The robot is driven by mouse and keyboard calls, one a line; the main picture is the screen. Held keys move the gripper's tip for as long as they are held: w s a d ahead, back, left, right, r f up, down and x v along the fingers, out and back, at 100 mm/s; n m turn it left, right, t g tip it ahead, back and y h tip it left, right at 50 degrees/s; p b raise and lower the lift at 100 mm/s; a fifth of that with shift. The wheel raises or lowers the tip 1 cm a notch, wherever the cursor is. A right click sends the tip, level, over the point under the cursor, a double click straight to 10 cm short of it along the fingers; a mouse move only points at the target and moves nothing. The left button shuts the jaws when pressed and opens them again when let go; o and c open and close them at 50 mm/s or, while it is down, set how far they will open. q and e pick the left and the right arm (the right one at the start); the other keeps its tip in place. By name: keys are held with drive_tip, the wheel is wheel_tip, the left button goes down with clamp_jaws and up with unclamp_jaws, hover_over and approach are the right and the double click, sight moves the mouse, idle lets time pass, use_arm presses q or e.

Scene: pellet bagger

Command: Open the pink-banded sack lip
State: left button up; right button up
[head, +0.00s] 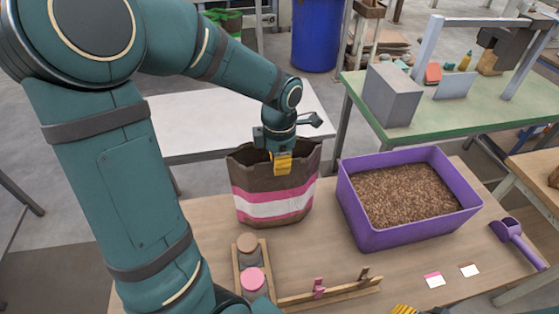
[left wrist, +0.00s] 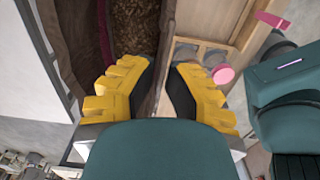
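The brown sack (head: 258,213) with a pink-white-pink band stands upright on the wooden table in the head view. Its mouth shows a dark gap between the back and near walls. My left gripper (head: 283,164) points down at the near lip, with yellow fingers over the rim. In the left wrist view the two fingers (left wrist: 163,92) are apart. A brown sack wall (left wrist: 165,45) runs up to the gap between them; whether they touch it I cannot tell. Pellets (left wrist: 135,25) show left of that wall. Yellow tips of my right gripper (head: 403,309) barely show at the bottom edge.
A purple tub (head: 372,238) of brown pellets stands right of the sack. A wooden holder (head: 236,268) with a brown and a pink disc is in front, beside a wooden rail (head: 335,292) with clips. A purple scoop (head: 515,238) and two cards lie at the right.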

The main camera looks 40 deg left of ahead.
use_arm(q)
drive_tip(key=shift+o, duration=1.1)
drive_tip(key=shift+d, duration=0.1)
wheel_tip(320, 180, up, 12)
idle(0.9)
